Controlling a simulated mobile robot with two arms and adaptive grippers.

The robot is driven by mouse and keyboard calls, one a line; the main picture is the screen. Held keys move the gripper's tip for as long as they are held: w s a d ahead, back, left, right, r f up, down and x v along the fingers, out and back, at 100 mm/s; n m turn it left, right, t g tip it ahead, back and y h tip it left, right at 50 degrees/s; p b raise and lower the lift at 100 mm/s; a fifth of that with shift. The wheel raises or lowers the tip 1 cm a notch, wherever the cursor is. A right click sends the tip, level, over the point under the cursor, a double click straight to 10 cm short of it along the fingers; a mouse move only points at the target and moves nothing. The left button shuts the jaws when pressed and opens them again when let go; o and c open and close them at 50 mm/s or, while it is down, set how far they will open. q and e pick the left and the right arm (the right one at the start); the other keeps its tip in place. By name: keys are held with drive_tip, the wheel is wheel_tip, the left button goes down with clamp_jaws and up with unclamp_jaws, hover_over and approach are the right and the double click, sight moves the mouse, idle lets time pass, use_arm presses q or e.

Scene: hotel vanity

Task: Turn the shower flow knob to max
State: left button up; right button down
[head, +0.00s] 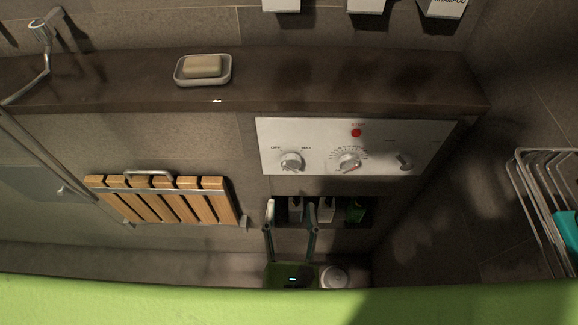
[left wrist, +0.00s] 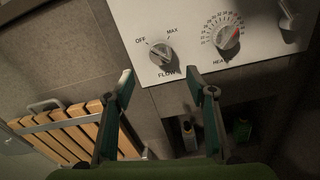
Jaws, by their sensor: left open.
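The flow knob (head: 291,162) is a round silver knob at the left end of the white control panel (head: 400,130). In the left wrist view the flow knob (left wrist: 161,53) has OFF at its upper left and MAX at its upper right. Its grip bar seems to slant toward OFF. My left gripper (head: 291,204) is below the knob in the head view. Its two fingers are spread and empty. In the left wrist view the left gripper (left wrist: 159,76) has its fingertips just below and either side of the knob, apparently not touching it. My right gripper is not in view.
A heat knob (head: 348,160), red button (head: 356,132) and small lever (head: 403,161) share the panel. A niche with bottles (head: 327,211) lies below. A wooden slatted seat (head: 165,199) is left. A soap dish (head: 203,70) sits on the ledge. A wire rack (head: 540,200) is right.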

sight(291, 164)
use_arm(q)
drive_tip(key=w+p, duration=0.2)
drive_tip(key=w, duration=0.8)
drive_tip(key=shift+w, duration=0.4)
drive_tip(key=c, duration=1.1)
